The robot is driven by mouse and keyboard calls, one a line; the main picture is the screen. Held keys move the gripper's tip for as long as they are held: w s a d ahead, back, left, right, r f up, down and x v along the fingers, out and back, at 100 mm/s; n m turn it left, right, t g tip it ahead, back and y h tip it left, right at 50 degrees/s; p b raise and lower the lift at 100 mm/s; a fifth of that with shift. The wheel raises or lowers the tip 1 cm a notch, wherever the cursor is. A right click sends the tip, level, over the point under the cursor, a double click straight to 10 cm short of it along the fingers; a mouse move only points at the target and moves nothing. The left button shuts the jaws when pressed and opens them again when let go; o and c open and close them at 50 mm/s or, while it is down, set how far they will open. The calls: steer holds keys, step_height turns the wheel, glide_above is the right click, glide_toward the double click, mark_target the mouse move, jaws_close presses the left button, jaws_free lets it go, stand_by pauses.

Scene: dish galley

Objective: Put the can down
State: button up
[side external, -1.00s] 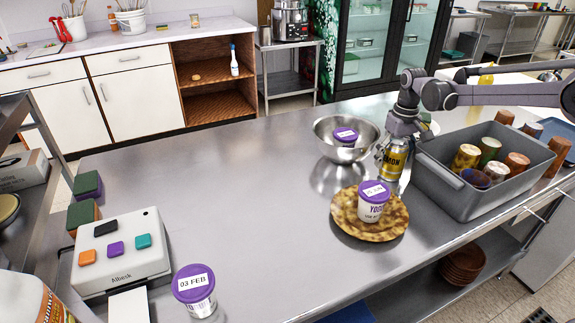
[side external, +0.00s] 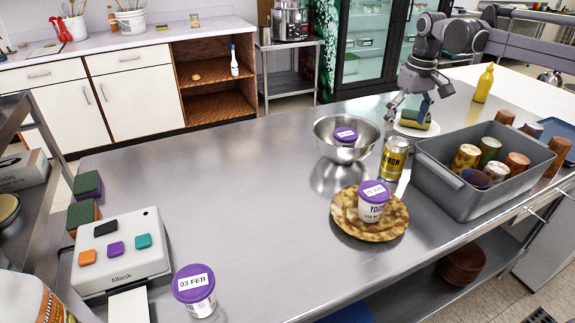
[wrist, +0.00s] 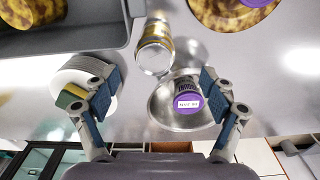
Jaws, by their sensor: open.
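The yellow and silver can (side external: 393,160) stands upright on the steel table, between the metal bowl and the grey bin. In the wrist view the can (wrist: 155,52) shows ahead of the fingers, apart from them. My gripper (side external: 408,107) is open and empty, raised behind and above the can near the plates with the sponge. In the wrist view my gripper (wrist: 158,95) has its two fingers spread wide with nothing between them.
A metal bowl (side external: 325,128) holding a purple-lidded tub (side external: 346,136) is left of the can. A brown plate (side external: 375,232) with a tub (side external: 373,205) is in front. A grey bin (side external: 455,200) of cups and cans is to the right. The table's left middle is clear.

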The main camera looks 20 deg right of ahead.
steer(key=s+a+r+t, duration=0.1)
steer(key=s+a+t, duration=0.15)
steer(key=s, duration=0.35)
steer(key=s+a+r+t, duration=0.1)
steer(key=s+a, duration=0.2)
steer(key=s, duration=0.3)
steer(key=s+a+f+t, duration=0.2)
steer(key=s+f+t, duration=0.1)
steer(key=s+f, duration=0.4)
steer(key=s, duration=0.3)
steer(key=shift+s+a+n, duration=0.25)
steer(key=shift+s+n, duration=0.1)
steer(key=shift+n, duration=0.05)
steer(key=shift+s+f, duration=0.25)
steer(key=shift+c, duration=1.2)
